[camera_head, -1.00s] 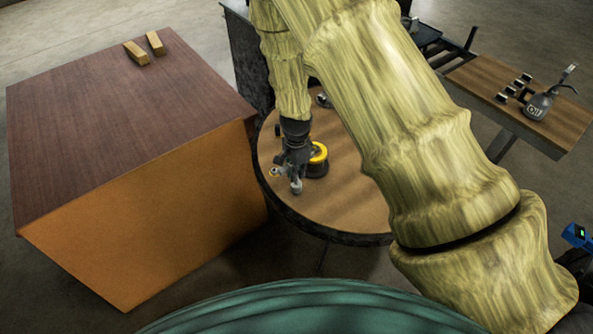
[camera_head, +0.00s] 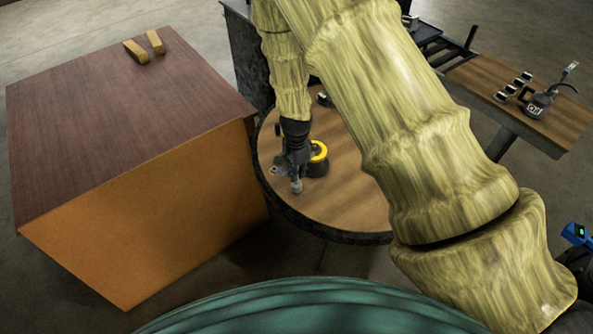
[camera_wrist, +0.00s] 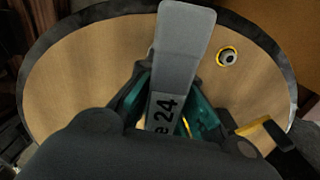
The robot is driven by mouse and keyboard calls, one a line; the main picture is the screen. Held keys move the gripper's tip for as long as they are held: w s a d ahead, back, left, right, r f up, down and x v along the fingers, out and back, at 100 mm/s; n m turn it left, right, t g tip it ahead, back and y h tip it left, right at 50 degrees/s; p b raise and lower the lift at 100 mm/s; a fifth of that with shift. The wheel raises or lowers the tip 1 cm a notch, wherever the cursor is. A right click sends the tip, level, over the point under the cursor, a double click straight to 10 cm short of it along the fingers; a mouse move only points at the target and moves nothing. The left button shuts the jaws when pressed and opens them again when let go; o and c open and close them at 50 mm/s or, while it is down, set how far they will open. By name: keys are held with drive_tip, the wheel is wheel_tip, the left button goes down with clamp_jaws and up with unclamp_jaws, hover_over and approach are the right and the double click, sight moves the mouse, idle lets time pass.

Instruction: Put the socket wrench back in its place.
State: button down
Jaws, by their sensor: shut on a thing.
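The socket wrench (camera_wrist: 182,50) shows in the wrist view as a flat grey bar with the marking "e 24" on it. My gripper (camera_head: 287,168) is shut on it, with the teal fingers on both sides of the bar. In the head view a grey end of the wrench (camera_head: 296,186) shows just below my gripper, over the round table (camera_head: 345,205). I cannot tell whether it touches the table top. A small yellow-ringed round fitting (camera_wrist: 228,57) is on the table beside the wrench. Which place belongs to the wrench is not clear.
A yellow and black object (camera_head: 318,153) stands close to the right of my gripper. A large brown box-like bench (camera_head: 130,110) with two wooden blocks is at left. A side table (camera_head: 560,130) with an oil can (camera_head: 538,106) is at right. The round table's front is clear.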

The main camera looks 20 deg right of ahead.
drive_tip(key=shift+f+b, duration=0.4)
drive_tip(key=shift+f, duration=0.5)
drive_tip(key=c, duration=1.5)
unclamp_jaws()
drive_tip(key=shift+o, duration=0.4)
drive_tip(key=o, duration=0.5)
drive_tip(key=shift+r, duration=0.15)
drive_tip(key=shift+r+p, duration=3.2)
drive_tip(key=shift+r, duration=1.2)
